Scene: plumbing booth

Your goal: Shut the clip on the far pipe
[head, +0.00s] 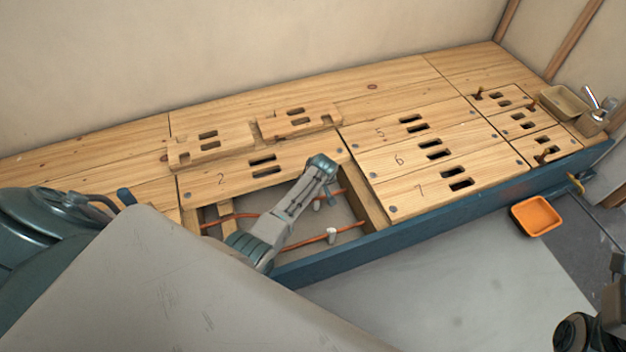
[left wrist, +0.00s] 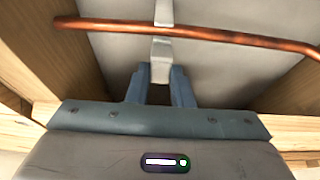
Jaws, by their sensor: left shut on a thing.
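The far copper pipe (head: 240,215) runs across the open floor bay, partly hidden behind my left arm. In the left wrist view the pipe (left wrist: 225,36) crosses the upper part. The pale clip (left wrist: 160,65) stands at this pipe, with a part above the pipe and a block below it in the picture. My left gripper (left wrist: 161,90) is shut on the block's lower end, one blue-grey finger on each side. In the head view my left gripper (head: 333,199) points down into the bay. I cannot tell whether the clip is closed. My right gripper is not in view.
A nearer copper pipe (head: 310,240) with a white clip (head: 332,235) lies in the same bay. Wooden joists and the blue front beam (head: 400,237) bound the bay. Loose boards (head: 210,148) lie behind it. An orange tray (head: 537,216) is at the right.

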